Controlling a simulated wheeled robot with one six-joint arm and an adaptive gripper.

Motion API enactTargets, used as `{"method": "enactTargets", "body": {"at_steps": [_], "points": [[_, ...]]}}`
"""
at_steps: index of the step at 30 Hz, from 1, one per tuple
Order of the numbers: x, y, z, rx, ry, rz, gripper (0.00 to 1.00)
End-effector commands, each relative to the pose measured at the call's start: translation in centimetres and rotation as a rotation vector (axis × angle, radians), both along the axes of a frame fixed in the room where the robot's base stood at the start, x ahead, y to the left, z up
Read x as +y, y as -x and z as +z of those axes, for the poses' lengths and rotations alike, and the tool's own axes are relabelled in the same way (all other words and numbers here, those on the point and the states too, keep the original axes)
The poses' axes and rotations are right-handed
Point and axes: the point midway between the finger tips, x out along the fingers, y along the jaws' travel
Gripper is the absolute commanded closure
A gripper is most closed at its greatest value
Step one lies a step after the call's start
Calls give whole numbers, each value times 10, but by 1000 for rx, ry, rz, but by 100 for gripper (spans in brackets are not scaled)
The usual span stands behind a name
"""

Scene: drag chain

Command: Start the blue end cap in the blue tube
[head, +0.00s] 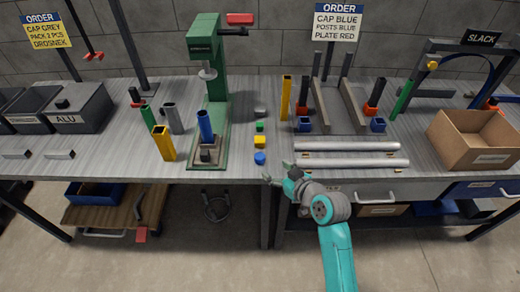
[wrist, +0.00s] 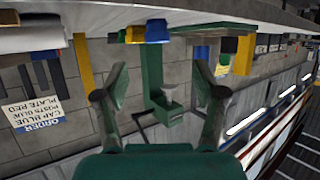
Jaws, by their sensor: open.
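The blue end cap (head: 259,158) lies on the bench near its front edge, at the near end of a row of caps. The blue tube (head: 206,127) stands upright in the base of the green press (head: 207,60), left of the cap, under the press ram. My gripper (head: 276,172) is open and empty, just right of and nearer than the blue cap, at the bench's front edge. In the upside-down wrist view the blue cap (wrist: 157,31) shows between and beyond my spread fingers, not touched by them.
Yellow (head: 259,142), green (head: 260,127) and grey (head: 260,111) caps lie behind the blue one. Two silver rails (head: 350,146) lie to the right. A yellow tube (head: 163,143) stands left of the press. A cardboard box (head: 464,150) stands at far right. The order sign (head: 337,22) reads cap blue.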

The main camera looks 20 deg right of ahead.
Motion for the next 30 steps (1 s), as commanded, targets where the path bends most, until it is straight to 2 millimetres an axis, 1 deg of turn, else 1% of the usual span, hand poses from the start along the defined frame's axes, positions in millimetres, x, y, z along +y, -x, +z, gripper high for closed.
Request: {"method": "enactTargets", "body": {"at_steps": [2, 5, 12, 20, 27, 30], "points": [[0, -6, 3, 0, 1, 8, 30], [2, -14, 1, 0, 2, 14, 30], [11, -45, -12, -1, 2, 13, 30], [15, -60, -20, 0, 3, 11, 30], [22, -88, -35, 0, 3, 12, 30], [25, -97, -38, -1, 3, 11, 30]]}}
